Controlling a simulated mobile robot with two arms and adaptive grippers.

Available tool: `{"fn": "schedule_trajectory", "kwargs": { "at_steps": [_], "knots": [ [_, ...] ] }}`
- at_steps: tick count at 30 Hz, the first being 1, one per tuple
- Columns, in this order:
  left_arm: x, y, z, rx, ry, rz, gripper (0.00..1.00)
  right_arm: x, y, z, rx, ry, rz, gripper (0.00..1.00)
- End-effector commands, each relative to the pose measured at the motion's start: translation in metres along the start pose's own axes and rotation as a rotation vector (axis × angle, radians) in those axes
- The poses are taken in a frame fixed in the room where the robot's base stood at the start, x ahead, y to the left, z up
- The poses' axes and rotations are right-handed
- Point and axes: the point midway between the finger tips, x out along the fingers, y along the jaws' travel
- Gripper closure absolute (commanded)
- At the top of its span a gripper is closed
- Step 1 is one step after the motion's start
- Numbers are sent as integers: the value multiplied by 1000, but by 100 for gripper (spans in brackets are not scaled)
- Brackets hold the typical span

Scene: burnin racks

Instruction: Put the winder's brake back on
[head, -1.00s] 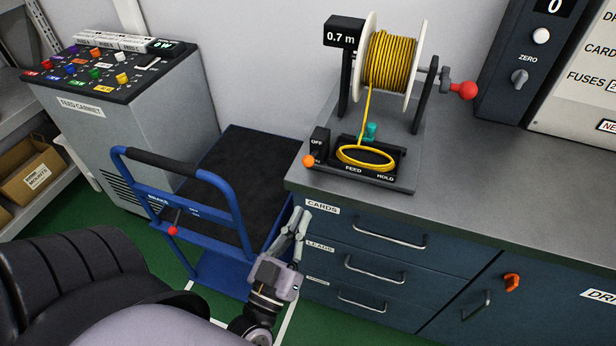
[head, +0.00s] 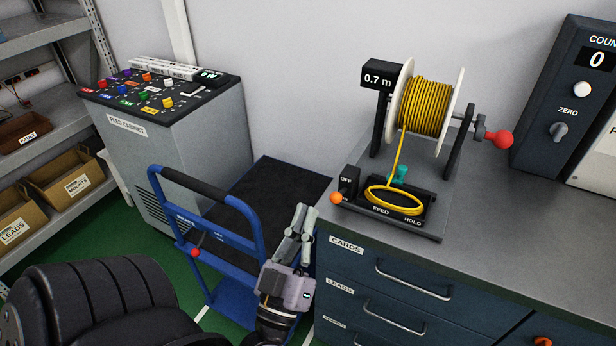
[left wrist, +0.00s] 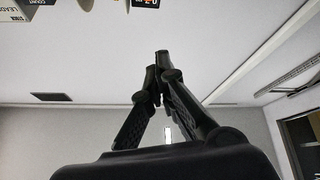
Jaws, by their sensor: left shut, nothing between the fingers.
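The winder stands on the grey bench, with a spool of yellow cable (head: 424,106) and a red-knobbed crank (head: 499,138) on its right. At its front left is a black box marked OFF (head: 348,180), with an orange knob (head: 336,198) beside it. A teal lever (head: 399,174) stands behind a loop of yellow cable, near the FEED and HOLD labels. My left gripper (head: 304,212) points up, shut and empty, left of the bench corner and apart from the orange knob. In the left wrist view its fingers (left wrist: 160,62) meet. My right gripper is not in view.
A blue trolley (head: 246,215) with a red-knobbed lever (head: 196,252) stands left of the bench. The feed cabinet (head: 175,150) is behind it. Drawers (head: 400,300) face the front. Shelves with boxes (head: 68,180) are far left.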

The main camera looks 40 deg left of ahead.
Motion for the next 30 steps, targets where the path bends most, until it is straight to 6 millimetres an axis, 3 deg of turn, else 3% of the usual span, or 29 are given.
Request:
{"fn": "schedule_trajectory", "kwargs": {
  "at_steps": [3,10,12,18,30],
  "knots": [
    [30,2,-5,-1,7,1,100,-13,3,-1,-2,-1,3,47],
    [77,2,-4,-1,4,2,100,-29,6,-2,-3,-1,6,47],
    [66,0,16,2,-4,2,100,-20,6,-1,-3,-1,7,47],
    [59,0,34,1,-2,2,100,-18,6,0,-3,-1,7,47],
    [58,0,38,0,0,1,100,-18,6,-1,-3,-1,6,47]
  ]
}}
